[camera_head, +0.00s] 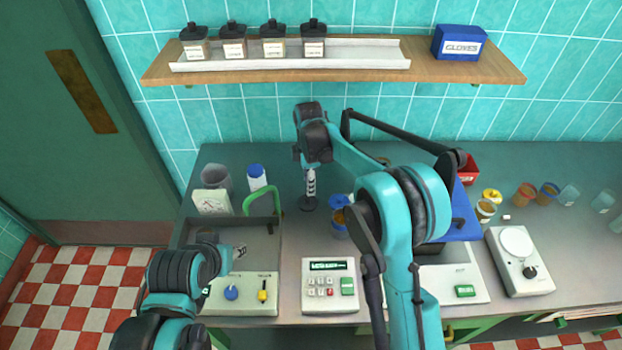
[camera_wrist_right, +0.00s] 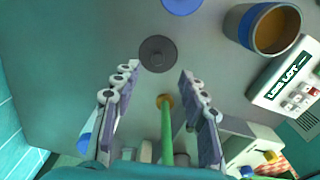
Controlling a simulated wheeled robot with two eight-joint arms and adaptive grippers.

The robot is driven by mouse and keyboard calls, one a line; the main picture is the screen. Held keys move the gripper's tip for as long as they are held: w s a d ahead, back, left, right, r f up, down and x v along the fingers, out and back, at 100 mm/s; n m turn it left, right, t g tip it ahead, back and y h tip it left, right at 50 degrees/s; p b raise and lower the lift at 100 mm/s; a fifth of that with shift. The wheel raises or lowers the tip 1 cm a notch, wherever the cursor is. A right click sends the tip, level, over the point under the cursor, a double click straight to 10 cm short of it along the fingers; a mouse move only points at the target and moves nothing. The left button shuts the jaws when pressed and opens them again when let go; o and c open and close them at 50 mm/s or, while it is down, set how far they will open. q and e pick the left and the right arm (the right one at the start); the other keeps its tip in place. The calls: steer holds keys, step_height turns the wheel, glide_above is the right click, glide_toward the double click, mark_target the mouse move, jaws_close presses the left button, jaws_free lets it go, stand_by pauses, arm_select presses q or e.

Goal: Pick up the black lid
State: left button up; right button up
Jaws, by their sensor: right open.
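The black lid (camera_wrist_right: 158,53) is a dark round disc with a small central knob. It lies flat on the grey counter, just beyond my right fingertips in the right wrist view. In the head view the lid (camera_head: 309,204) shows directly below my right gripper (camera_head: 310,192). In the wrist view my right gripper (camera_wrist_right: 159,80) is open, with its two fingers apart and nothing between the tips. My left gripper (camera_head: 238,250) shows only partly over the grey tray at the left; its jaw opening is unclear.
A blue-rimmed jar with orange contents (camera_wrist_right: 265,30) stands close to the lid. A green handle (camera_head: 277,197) rises by the tray, left of the lid. A keypad device (camera_head: 330,286) sits in front. A white bottle with blue cap (camera_head: 257,178) stands behind left.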

mark_target(308, 198)
steer(key=shift+w+a+f+b, duration=0.1)
steer(key=shift+f+b, duration=0.1)
steer(key=shift+f, duration=0.4)
steer(key=shift+w+a+f+b, duration=0.1)
steer(key=shift+f+b, duration=0.05)
steer(key=shift+f, duration=0.45)
steer(key=shift+s+f, duration=0.1)
steer(key=shift+f, duration=0.2)
step_height(308, 198, down, 5)
steer(key=shift+b, duration=0.9)
steer(key=c, duration=1)
